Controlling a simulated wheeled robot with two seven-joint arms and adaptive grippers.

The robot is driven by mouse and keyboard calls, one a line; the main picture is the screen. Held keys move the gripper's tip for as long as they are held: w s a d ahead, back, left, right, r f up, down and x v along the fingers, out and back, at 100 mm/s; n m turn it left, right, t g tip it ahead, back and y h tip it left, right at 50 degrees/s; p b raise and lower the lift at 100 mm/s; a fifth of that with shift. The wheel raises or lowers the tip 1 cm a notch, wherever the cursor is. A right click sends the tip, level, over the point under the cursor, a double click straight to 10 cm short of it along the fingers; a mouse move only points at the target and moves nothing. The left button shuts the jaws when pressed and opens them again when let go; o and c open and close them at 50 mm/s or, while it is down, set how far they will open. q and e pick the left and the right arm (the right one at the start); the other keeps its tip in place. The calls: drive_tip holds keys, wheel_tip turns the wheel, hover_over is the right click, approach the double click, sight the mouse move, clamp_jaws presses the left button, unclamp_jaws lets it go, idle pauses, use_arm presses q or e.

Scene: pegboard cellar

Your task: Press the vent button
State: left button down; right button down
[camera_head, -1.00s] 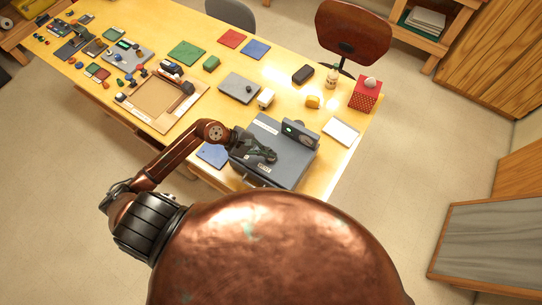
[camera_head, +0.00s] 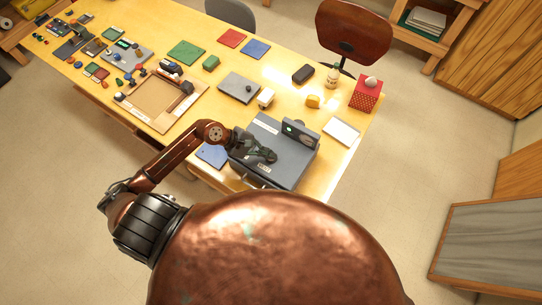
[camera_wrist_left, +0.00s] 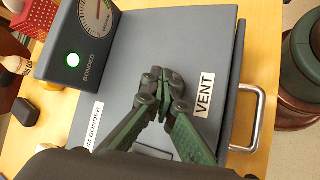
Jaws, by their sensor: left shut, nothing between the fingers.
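The grey bonder machine (camera_head: 291,167) sits at the near right end of the yellow table. My left gripper (camera_head: 270,156) is over the machine's top. In the left wrist view its fingertips (camera_wrist_left: 161,76) are shut with nothing between them, just left of the VENT label. No vent button shows; the fingers may cover it. I cannot tell whether the tips touch the surface. My right gripper is not in view.
A metal handle (camera_wrist_left: 257,120) runs along the machine's edge. A white pad (camera_head: 341,131), a red dotted box (camera_head: 365,95) and a blue sheet (camera_head: 212,154) lie near the machine. A wooden tray (camera_head: 152,104) and several small parts fill the table further left.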

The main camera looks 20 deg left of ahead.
use_arm(q)
drive_tip(key=shift+f, duration=0.1)
idle(0.3)
drive_tip(key=shift+r, duration=0.9)
drive_tip(key=shift+r, duration=0.1)
drive_tip(key=shift+r, duration=0.15)
drive_tip(key=shift+r+p, duration=1.15)
drive_tip(key=shift+r, duration=1.15)
